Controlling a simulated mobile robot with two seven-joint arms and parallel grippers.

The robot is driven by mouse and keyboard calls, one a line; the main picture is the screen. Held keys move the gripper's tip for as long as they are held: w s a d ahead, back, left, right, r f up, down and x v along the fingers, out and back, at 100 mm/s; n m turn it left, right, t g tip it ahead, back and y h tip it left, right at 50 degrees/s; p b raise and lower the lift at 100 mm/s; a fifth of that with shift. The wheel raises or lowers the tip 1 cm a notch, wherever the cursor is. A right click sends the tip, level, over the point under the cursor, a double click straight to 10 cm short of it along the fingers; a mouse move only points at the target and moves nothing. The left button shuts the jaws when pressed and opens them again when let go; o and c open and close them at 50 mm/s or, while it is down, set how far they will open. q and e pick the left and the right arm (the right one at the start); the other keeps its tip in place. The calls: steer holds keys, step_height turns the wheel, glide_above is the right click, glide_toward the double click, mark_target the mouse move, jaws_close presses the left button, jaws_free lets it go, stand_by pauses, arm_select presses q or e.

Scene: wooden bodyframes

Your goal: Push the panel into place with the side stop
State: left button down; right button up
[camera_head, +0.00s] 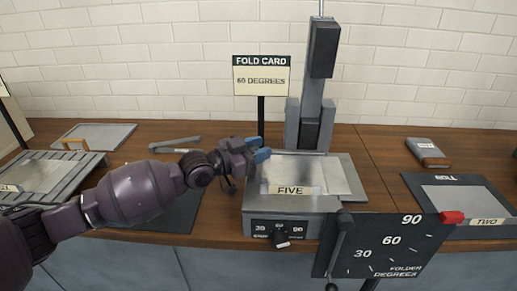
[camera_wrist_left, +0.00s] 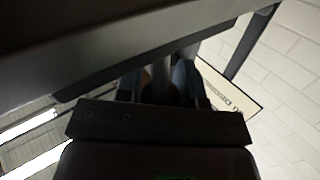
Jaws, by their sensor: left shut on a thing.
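The panel (camera_head: 325,175) is a flat, shiny metal sheet lying on the grey folding machine (camera_head: 262,213), above its FIVE label. My left gripper (camera_head: 262,155) reaches in from the left, with its blue fingertips at the machine's back left, beside the panel. In the left wrist view the fingers (camera_wrist_left: 160,85) are closed around a narrow grey part, which I take to be the side stop. Most of that part is hidden by the fingers, and I cannot tell whether it touches the panel. My right gripper is not in view.
A FOLD CARD sign (camera_head: 262,76) reads 60 degrees. A tall column (camera_head: 318,90) rises behind the machine. A grey tool (camera_head: 175,143) lies at back left.

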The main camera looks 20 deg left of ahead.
arm_select(q)
steer(key=shift+w+d+r+p, duration=0.1)
steer(key=shift+w+d+p, duration=0.1)
steer(key=shift+d, duration=0.4)
steer(key=shift+w+d+r+p, duration=0.1)
steer(key=shift+d+p, duration=0.05)
steer(key=shift+d, duration=0.45)
steer(key=shift+w+d+f, duration=0.15)
steer(key=shift+d, duration=0.3)
steer(key=c, duration=1.1)
jaws_free()
steer(key=shift+c, duration=0.2)
steer(key=o, duration=0.4)
steer(key=shift+d, duration=0.2)
steer(key=shift+c, duration=0.2)
steer(key=shift+a, duration=0.1)
